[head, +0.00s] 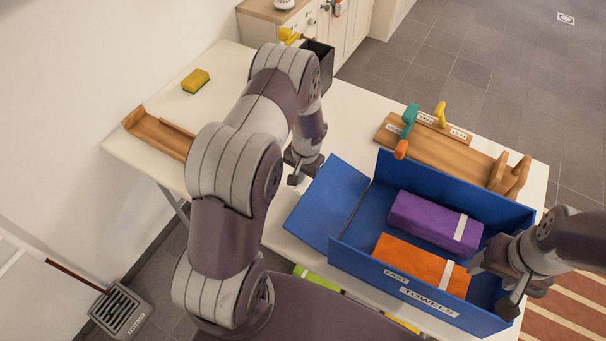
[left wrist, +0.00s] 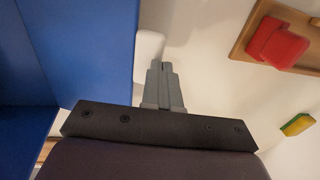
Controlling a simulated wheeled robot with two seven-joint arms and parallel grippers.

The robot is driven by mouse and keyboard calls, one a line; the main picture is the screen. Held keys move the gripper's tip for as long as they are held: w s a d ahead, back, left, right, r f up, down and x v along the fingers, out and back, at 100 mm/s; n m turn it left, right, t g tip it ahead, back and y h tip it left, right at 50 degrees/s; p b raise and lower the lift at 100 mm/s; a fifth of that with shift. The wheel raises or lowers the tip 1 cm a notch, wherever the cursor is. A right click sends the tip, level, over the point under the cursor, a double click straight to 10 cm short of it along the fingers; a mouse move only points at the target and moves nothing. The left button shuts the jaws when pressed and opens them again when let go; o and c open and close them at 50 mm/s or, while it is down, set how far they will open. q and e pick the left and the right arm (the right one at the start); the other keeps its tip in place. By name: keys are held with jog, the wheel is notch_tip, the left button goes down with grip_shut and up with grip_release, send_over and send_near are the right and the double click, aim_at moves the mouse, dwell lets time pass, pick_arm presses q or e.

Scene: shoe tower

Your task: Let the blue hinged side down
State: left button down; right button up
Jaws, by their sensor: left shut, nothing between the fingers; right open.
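The blue box (head: 410,293) stands on the white table, labelled TOWELS on its front. Its blue hinged side (head: 328,202) is folded outward to the left; I cannot tell whether it lies flat on the table. It seems to be the blue panel in the left wrist view (left wrist: 92,45). My left gripper (head: 296,178) is shut and empty, just beside the panel's outer edge; its closed fingers show in the left wrist view (left wrist: 163,82). My right gripper (head: 492,285) is open at the box's right end, partly over the orange towel's end.
A purple towel (head: 435,220) and an orange towel (head: 420,265) lie in the box. A wooden rack (head: 440,148) stands behind it. A yellow sponge (head: 195,81) and a wooden tray (head: 158,135) are at the left. A red block (left wrist: 278,43) shows in the left wrist view.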

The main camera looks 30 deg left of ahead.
pick_arm(q)
jog(key=shift+s+a+f, duration=0.1)
jog(key=shift+f, duration=0.1)
jog(key=shift+s, duration=0.1)
